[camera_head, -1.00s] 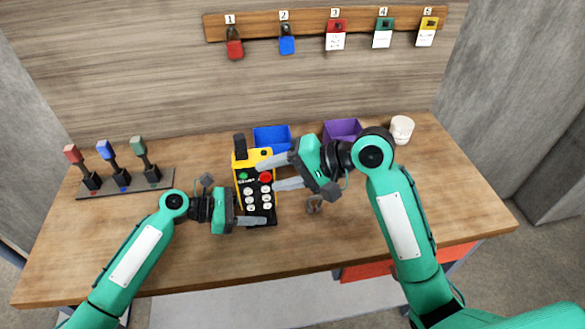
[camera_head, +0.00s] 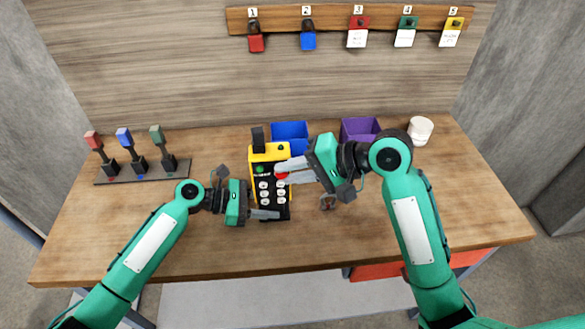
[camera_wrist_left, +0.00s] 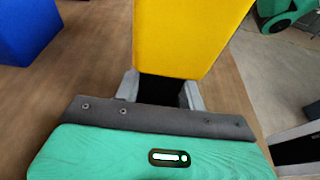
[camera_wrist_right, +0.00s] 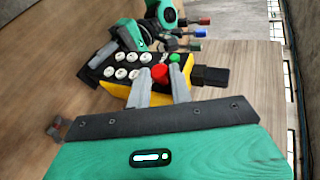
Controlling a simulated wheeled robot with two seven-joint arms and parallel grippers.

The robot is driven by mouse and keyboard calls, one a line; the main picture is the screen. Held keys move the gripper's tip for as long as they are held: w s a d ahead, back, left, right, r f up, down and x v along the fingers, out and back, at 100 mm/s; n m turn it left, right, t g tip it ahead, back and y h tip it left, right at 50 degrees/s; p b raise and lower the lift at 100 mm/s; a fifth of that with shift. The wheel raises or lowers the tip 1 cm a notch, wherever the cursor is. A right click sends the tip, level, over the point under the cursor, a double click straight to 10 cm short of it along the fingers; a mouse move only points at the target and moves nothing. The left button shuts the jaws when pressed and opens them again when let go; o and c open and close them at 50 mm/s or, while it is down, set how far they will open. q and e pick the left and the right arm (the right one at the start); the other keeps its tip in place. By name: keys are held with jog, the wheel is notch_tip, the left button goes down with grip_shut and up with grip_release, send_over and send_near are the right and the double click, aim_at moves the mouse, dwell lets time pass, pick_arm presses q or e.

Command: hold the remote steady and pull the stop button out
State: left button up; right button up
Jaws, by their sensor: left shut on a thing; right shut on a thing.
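The yellow and black remote (camera_head: 268,151) lies on the table with white buttons, a green button (camera_head: 260,169) and the red stop button (camera_head: 281,178). My left gripper (camera_head: 265,214) is shut on the remote's lower black end; its yellow body (camera_wrist_left: 190,35) fills the left wrist view. My right gripper (camera_head: 283,174) is shut on the red stop button; in the right wrist view the red button (camera_wrist_right: 159,73) shows between its fingertips. Whether the button is pulled out cannot be told.
A blue bin (camera_head: 290,136) and a purple bin (camera_head: 360,130) stand behind the remote, with a white cup (camera_head: 420,130) at the right. A lever rack (camera_head: 150,172) is at the left. A small padlock-like item (camera_head: 327,202) lies right of the remote. Tagged locks hang on the wall board (camera_head: 340,14).

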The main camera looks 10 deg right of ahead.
jog(key=shift+s, duration=0.1)
jog(key=o, duration=1)
jog(key=v, duration=1.2)
pick_arm(q)
jog(key=o, duration=0.8)
jog(key=shift+o, duration=0.2)
